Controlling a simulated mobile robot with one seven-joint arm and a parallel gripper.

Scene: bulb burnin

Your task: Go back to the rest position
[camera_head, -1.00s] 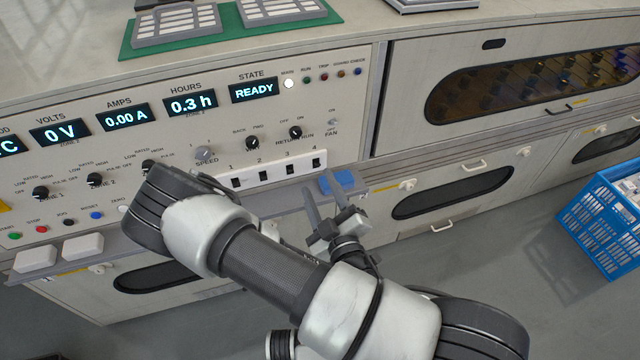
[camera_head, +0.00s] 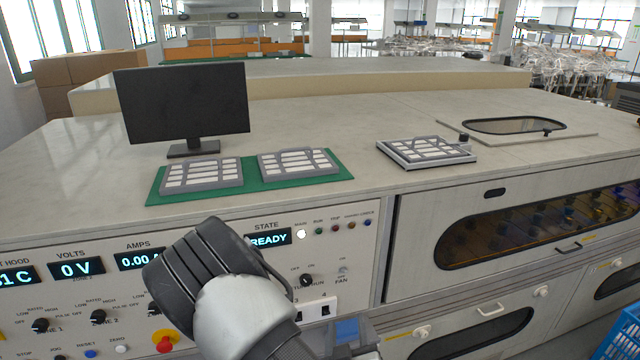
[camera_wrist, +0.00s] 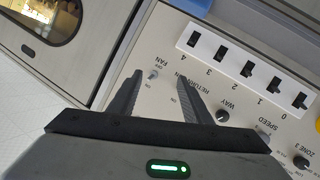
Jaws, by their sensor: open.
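My gripper (camera_wrist: 158,88) shows in the wrist view with its two dark fingers apart and nothing between them. The fingers point at the control panel (camera_wrist: 225,80), near the FAN switch and a row of numbered rocker switches (camera_wrist: 248,72). I cannot tell whether the fingertips touch the panel. The state display (camera_head: 268,239) shows READY, and the volts display (camera_head: 76,268) shows 0 V.
On the bench top, a monitor (camera_head: 185,105) stands behind a green mat (camera_head: 250,180) with two slotted trays. Another tray (camera_head: 425,152) and a windowed lid (camera_head: 515,126) lie to the right. A blue crate (camera_head: 625,340) is at the lower right. A red knob (camera_head: 164,341) sticks out below.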

